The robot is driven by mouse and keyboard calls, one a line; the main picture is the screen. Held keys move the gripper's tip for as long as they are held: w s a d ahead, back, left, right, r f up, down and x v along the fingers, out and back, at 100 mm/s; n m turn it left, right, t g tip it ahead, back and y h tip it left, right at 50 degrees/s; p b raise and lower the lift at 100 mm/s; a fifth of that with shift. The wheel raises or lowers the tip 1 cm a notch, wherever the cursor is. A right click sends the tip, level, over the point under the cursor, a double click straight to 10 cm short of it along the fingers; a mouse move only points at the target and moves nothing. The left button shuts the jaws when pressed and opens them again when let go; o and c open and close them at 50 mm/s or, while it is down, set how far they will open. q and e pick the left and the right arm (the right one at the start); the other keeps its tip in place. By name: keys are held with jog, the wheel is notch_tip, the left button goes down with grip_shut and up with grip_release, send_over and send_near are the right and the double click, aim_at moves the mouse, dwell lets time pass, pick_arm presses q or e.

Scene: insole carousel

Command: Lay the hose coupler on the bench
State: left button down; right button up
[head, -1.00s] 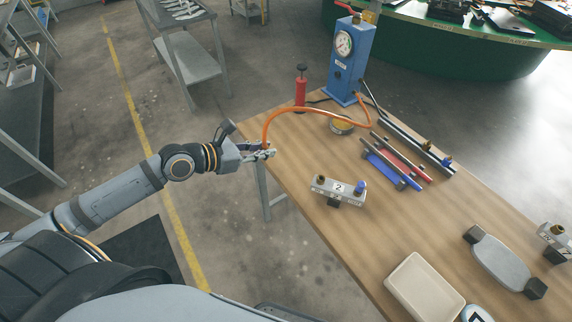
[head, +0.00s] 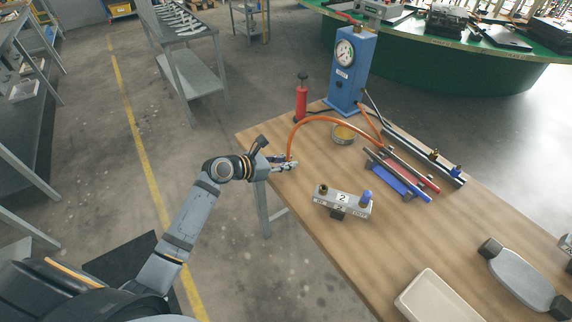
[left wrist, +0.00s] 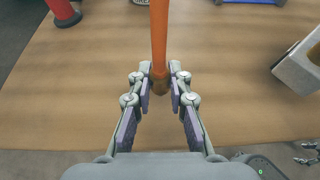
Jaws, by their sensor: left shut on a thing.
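My left gripper (head: 290,164) is over the near left edge of the wooden bench (head: 405,243). It is shut on the hose coupler (left wrist: 160,85) at the end of the orange hose (head: 325,119). In the left wrist view the coupler is a small brownish end piece between the fingertips (left wrist: 160,74), with the hose (left wrist: 159,35) running up from it. The bench top (left wrist: 80,85) lies below; whether the coupler touches it I cannot tell. In the head view the fingers mostly hide the coupler.
The hose arches to the blue gauge box (head: 352,70). Bare bench lies between gripper and block.

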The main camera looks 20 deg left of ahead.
pick_arm(q)
jog(key=shift+f, duration=0.35)
jog(key=shift+f, duration=0.1)
jog(key=c, duration=1.3)
grip_release()
jog(key=shift+p+v, duration=1.35)
jog(key=shift+v, duration=4.7)
